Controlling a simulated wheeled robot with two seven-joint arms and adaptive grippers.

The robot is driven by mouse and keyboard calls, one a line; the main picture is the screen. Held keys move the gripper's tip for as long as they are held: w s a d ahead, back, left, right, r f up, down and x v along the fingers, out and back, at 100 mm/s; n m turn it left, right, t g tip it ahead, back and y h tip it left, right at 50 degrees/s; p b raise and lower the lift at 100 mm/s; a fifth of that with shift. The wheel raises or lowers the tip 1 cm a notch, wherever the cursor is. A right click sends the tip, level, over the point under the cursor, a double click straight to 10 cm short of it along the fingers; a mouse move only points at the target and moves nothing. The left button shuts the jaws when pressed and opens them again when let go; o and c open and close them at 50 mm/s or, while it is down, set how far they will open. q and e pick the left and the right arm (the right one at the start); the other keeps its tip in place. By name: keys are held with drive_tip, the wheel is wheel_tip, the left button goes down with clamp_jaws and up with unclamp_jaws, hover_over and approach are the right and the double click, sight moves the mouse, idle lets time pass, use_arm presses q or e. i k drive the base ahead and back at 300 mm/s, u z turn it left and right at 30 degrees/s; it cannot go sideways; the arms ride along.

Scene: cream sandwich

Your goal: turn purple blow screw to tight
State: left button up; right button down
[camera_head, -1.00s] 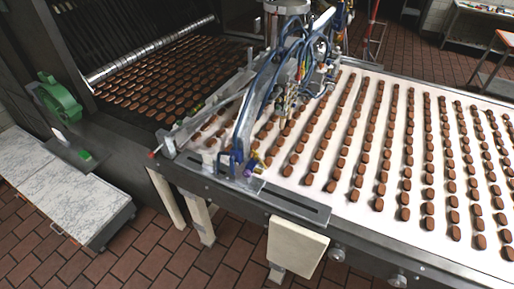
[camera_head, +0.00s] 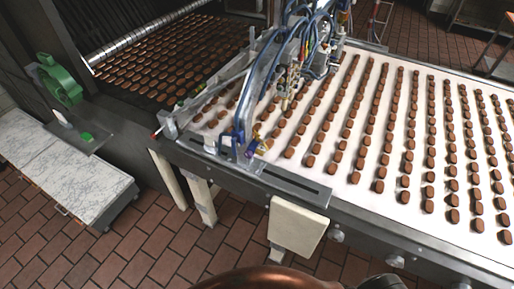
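A small purple screw (camera_head: 251,150) sits on the near end of the depositing frame, at the front edge of the conveyor. A yellow piece (camera_head: 264,145) is right beside it, and a blue bracket (camera_head: 238,140) stands just to its left. The screw is too small in the picture to tell how far it is turned. Neither of my grippers shows in the head view.
A white conveyor (camera_head: 420,215) carries rows of brown sandwich cookies. Blue hoses (camera_head: 305,35) hang over the frame. A marble-topped cabinet (camera_head: 75,195) stands at left, below a green tape dispenser (camera_head: 58,80). The brick floor (camera_head: 150,245) in front is clear.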

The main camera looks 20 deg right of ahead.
sight(249, 154)
drive_tip(key=z, duration=2.3)
drive_tip(key=k, duration=0.8)
drive_tip(key=u, duration=1.8)
